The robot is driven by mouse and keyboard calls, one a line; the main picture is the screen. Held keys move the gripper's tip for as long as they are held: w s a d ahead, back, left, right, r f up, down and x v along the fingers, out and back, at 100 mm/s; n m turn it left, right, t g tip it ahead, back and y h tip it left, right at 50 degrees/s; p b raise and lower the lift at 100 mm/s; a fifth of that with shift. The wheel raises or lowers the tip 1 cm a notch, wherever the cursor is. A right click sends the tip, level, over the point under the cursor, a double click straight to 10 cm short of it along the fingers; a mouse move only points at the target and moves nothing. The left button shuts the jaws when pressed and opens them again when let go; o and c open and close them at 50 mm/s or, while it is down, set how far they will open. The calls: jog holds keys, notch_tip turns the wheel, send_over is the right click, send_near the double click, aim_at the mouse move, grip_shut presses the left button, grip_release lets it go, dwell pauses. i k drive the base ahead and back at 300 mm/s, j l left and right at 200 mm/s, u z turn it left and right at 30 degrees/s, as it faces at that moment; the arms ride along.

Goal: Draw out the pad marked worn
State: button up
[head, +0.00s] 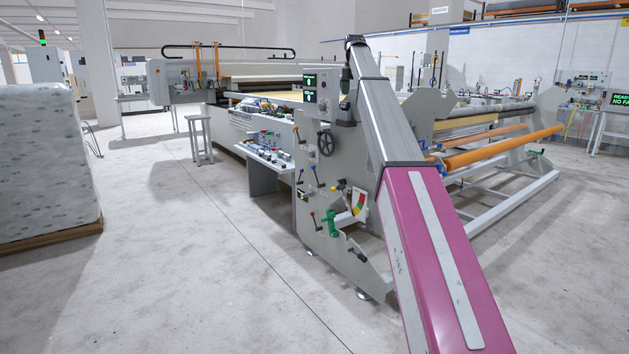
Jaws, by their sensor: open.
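I see no pad that I can make out as marked worn, and no lettering that reads so. The near end frame (312,225) of the grey quilting machine carries a handwheel (326,143), several small coloured levers and a red, yellow and green sector plate (358,201). A green fitting (332,222) sits below these. My magenta and grey arm rises from the lower right across the machine. A dark part of it shows beside its upper end, in front of the frame's top. I cannot make out my gripper's fingers; the arm hides what lies behind it.
A small control box (315,88) tops the end frame. A side shelf (262,152) with small parts and a grey stool (198,138) stand left of it. Orange rollers (505,148) run right. A wrapped stack (45,165) stands far left. The floor between is clear.

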aim_at(345, 105)
jog(key=i, duration=1)
jog(key=i+j, duration=0.2)
jog(key=i, duration=0.15)
jog(key=l, duration=0.2)
